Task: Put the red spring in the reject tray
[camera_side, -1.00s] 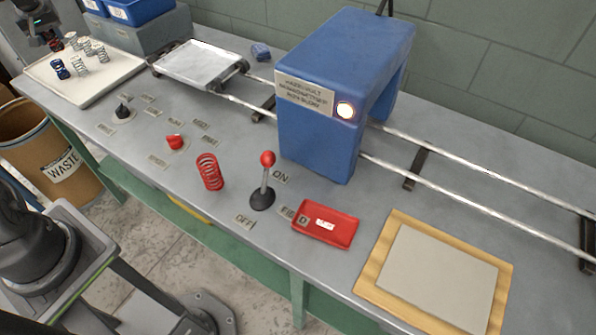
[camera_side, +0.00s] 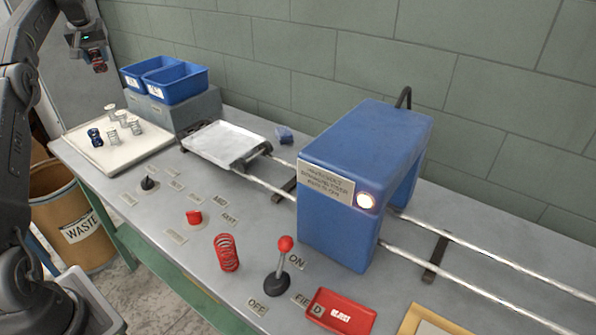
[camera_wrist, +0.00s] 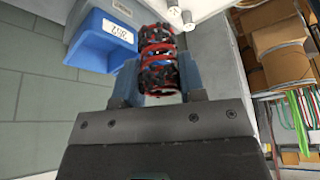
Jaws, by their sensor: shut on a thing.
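My gripper (camera_side: 98,66) is at the top left of the side view, raised above the white board and left of the blue bins. In the side view the spring is small and partly hidden by the gripper. A small red tray (camera_side: 362,322) with a white label lies at the bottom, right of the lever; I cannot read whether it is the reject tray. Another red spring (camera_side: 227,253) stands upright on the bench.
Two blue bins (camera_side: 183,88) sit on a grey block; one shows in the wrist view (camera_wrist: 88,52). The white board (camera_side: 88,158) holds a blue spring and several pale ones. A red-knobbed lever (camera_side: 278,275) and blue machine (camera_side: 335,232) stand right of the bench middle. A waste barrel (camera_side: 70,205) is on the floor.

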